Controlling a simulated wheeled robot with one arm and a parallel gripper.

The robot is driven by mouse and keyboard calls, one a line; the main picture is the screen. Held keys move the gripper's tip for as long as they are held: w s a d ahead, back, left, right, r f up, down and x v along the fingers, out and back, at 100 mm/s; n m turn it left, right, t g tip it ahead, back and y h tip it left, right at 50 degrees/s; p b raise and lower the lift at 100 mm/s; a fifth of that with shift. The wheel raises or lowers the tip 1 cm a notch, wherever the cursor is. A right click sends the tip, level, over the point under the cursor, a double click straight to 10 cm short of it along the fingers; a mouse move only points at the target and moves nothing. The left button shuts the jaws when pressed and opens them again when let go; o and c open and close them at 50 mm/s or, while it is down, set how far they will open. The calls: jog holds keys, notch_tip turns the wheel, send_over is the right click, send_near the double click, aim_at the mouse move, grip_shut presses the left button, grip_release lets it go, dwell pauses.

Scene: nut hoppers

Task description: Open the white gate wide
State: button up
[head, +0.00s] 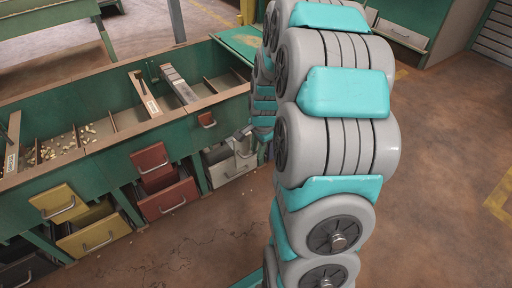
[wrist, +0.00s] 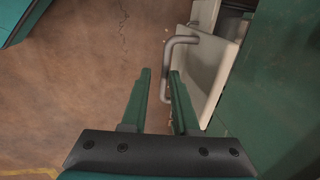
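The white gate (wrist: 215,62) is at the upper right in the wrist view, standing out at an angle from the green hopper front. Its grey bar handle (wrist: 167,75) juts to the left. My gripper (wrist: 160,71) is open, with the handle bar showing between its two green fingers; I cannot tell whether either finger touches it. In the head view, the white front (head: 218,153) is at the right end of the hopper row, partly hidden by my gripper and arm.
The green hopper bench (head: 115,150) runs across the left, with nuts in one bin. Red drawers (head: 168,198) and yellow drawers (head: 95,238) stand out to the left of the white one. The brown floor (head: 200,245) in front is clear.

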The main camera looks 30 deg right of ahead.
jog(key=shift+o, duration=1.2)
notch_tip(320, 180, up, 8)
jog(key=s, duration=0.1)
jog(key=shift+s+f, duration=0.15)
jog(key=shift+s, duration=0.05)
